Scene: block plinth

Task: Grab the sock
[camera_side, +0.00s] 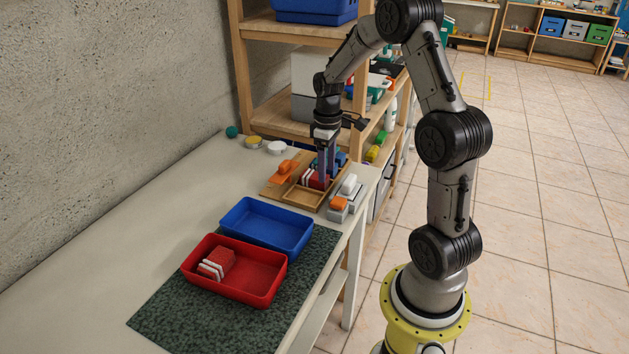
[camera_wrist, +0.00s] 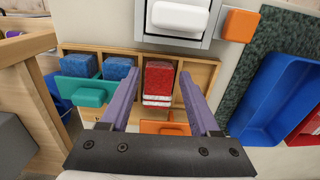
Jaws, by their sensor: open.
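A red, fuzzy-looking piece with white bands (camera_wrist: 158,78), which looks like a folded sock, lies in a compartment of the wooden tray (camera_wrist: 206,73). It also shows in the side view (camera_side: 314,181), partly hidden by the fingers. My gripper (camera_side: 323,175) is open above the tray and points down. In the wrist view, its purple fingers (camera_wrist: 158,84) appear on either side of the red piece, with nothing visibly held between them. I cannot tell how far down beside it the fingertips reach. A similar red piece with white bands (camera_side: 217,263) lies in the red bin (camera_side: 262,276).
Blue pieces (camera_wrist: 118,68) and a teal block (camera_wrist: 84,92) sit beside the red piece. Orange blocks (camera_side: 285,170) and a white block on a grey holder (camera_side: 348,184) stand close by. The blue bin (camera_side: 270,224) is empty. A wooden shelf (camera_side: 275,105) rises behind.

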